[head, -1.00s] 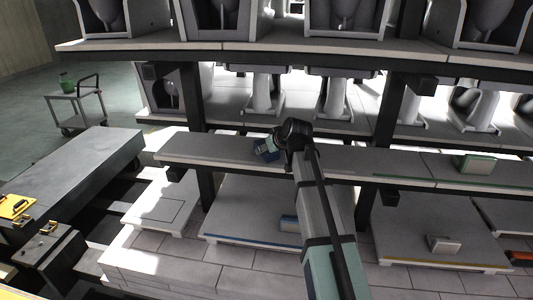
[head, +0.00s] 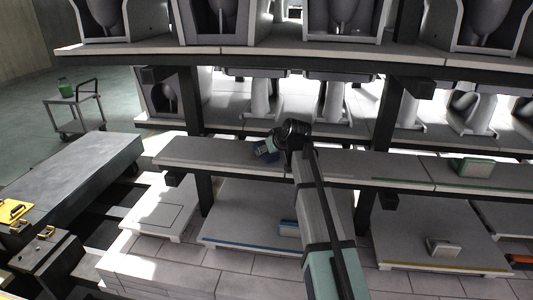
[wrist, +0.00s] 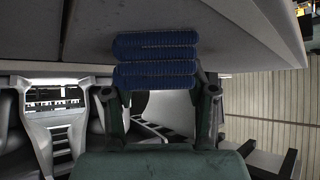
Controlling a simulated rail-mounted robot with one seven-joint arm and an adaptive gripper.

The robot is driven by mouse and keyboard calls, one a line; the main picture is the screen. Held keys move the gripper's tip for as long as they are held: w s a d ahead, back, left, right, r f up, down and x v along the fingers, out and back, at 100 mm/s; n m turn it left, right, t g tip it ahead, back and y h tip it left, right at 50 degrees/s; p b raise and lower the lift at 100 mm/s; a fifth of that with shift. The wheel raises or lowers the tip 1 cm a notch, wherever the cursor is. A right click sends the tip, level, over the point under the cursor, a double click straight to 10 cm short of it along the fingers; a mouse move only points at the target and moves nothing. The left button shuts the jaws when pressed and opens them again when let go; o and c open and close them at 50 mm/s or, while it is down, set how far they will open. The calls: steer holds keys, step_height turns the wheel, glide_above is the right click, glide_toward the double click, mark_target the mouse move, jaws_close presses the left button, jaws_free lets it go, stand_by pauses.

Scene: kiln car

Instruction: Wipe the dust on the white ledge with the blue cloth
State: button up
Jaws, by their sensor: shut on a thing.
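My gripper (head: 264,149) is over the left part of the pale ledge (head: 205,150), the middle-level shelf. In the wrist view, my gripper (wrist: 158,92) is shut on the blue cloth (wrist: 155,48), which shows as ribbed, folded layers between the fingers. The cloth is against or very close to the ledge surface (wrist: 230,35); I cannot tell whether it presses on it. A few dark specks show on that surface, left of the cloth. In the head view my arm and gripper hide most of the cloth.
The upper shelf (head: 260,51) with grey ceramic pieces overhangs the ledge. Dark posts (head: 388,115) stand along it.

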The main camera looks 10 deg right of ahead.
steer(key=shift+w+d+b, duration=0.15)
steer(key=shift+w+d, duration=0.15)
steer(key=shift+w, duration=0.5)
steer(key=shift+w+d+b, duration=0.15)
steer(key=shift+w+d, duration=0.15)
steer(key=shift+w, duration=0.45)
steer(key=shift+w, duration=0.1)
steer(key=shift+w+d+b, duration=0.15)
steer(key=shift+w+d, duration=0.15)
steer(key=shift+w, duration=0.55)
steer(key=shift+w+d+b, duration=0.2)
steer(key=shift+w+d, duration=0.15)
steer(key=shift+w, duration=0.45)
steer(key=shift+w+d+b, duration=0.15)
steer(key=shift+w+d, duration=0.15)
steer(key=shift+w, duration=0.55)
steer(key=shift+s, duration=0.1)
steer(key=shift+s+a, duration=0.3)
steer(key=shift+s, duration=0.55)
steer(key=shift+s+a, duration=0.35)
steer(key=shift+s, duration=0.45)
steer(key=shift+s+a, duration=0.3)
steer(key=shift+s, duration=0.55)
steer(key=shift+s, duration=0.1)
